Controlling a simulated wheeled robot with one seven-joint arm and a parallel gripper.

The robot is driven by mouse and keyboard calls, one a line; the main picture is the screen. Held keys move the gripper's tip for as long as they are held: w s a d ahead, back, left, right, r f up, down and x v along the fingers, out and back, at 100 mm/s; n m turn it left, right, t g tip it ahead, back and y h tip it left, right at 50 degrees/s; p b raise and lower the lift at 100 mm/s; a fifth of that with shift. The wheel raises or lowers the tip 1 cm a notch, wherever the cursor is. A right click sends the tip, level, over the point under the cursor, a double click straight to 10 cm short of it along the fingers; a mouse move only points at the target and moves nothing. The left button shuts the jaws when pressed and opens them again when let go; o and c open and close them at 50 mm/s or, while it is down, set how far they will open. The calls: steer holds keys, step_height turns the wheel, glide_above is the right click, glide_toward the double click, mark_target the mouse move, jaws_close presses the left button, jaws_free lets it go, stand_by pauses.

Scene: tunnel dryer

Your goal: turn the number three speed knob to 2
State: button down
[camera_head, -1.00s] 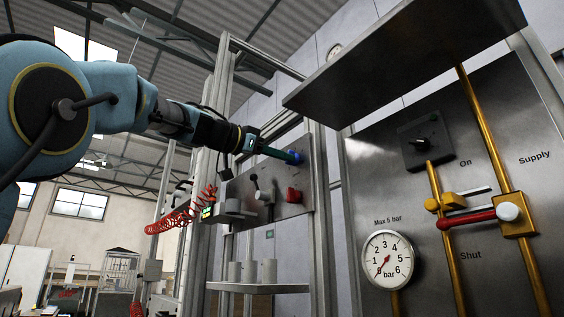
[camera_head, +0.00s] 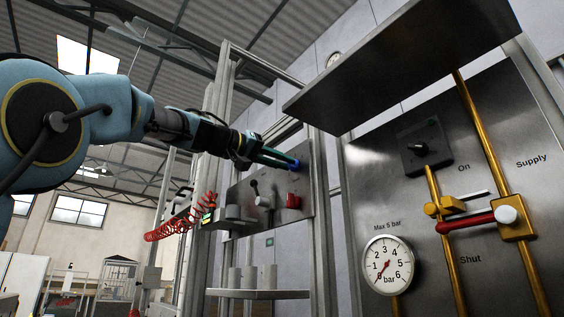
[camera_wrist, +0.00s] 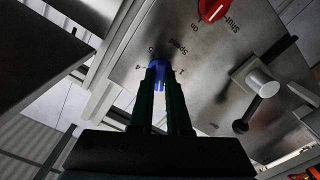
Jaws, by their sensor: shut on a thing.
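The blue speed knob (camera_head: 297,165) is on the upper part of a grey metal panel (camera_head: 236,196). It also shows in the wrist view (camera_wrist: 158,69), under the word "Speed", with the figures 5, 4 and 1 readable around it. My gripper (camera_head: 290,161) reaches the panel from the left. In the wrist view my gripper's two dark green fingers (camera_wrist: 162,80) are shut on the knob, one on each side. The fingers hide most of the knob and the figures below it. I cannot tell its setting, and no number three label is readable.
A red knob (camera_wrist: 212,9) marked "On" and "Shut" and a grey-ended lever (camera_wrist: 263,84) sit on the same panel, close by. A shelf with grey cylinders (camera_head: 250,277) is below. A gauge panel with pipes (camera_head: 388,264) stands at the right.

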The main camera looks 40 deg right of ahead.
steer(key=n, duration=0.5)
steer(key=shift+f+p, duration=0.15)
steer(key=shift+p, duration=0.15)
steer(key=shift+n, duration=0.4)
steer(key=c, duration=0.9)
jaws_free()
steer(key=a+b, duration=0.1)
steer(key=a, duration=0.2)
steer(key=a+b, duration=0.2)
steer(key=a, duration=0.2)
steer(key=a+b, duration=0.1)
steer(key=a, duration=0.2)
steer(key=shift+w+a+b, duration=0.3)
steer(key=shift+w+a, duration=0.05)
steer(key=shift+a, duration=0.05)
